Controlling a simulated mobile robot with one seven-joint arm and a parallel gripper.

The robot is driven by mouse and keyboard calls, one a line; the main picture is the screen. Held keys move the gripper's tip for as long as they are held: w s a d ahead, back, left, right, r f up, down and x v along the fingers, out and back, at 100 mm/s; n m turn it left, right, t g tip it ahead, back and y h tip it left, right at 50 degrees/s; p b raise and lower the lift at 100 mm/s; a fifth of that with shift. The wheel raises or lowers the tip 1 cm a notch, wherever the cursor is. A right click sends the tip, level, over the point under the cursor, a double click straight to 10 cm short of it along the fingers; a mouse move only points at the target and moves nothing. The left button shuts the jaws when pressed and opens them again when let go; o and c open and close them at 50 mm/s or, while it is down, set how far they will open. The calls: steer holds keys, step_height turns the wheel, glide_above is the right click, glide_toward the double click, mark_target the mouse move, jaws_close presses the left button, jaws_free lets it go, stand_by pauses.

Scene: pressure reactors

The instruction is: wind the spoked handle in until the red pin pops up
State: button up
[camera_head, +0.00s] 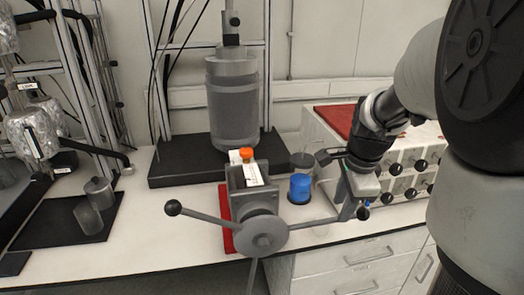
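The spoked handle (262,236) is a grey hub with thin spokes on the front of a grey block (236,180), near the bench's front edge. One spoke points left to a dark knob (173,207), one right to another dark knob (362,213), and one down out of the picture. An orange-red cap (246,153) on a white piece shows at the block's top; I cannot tell whether it is the red pin. My gripper (352,211) points down at the right spoke's end, beside its knob. Whether the fingers are closed on the spoke is unclear.
A grey reactor vessel (232,100) stands behind on a black base. A white unit with black knobs (400,165) is at the right. Metal cylinders (98,192) are on a black mat at the left.

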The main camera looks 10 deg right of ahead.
steer(key=x, duration=0.7)
steer(key=shift+b, duration=0.35)
jaws_close()
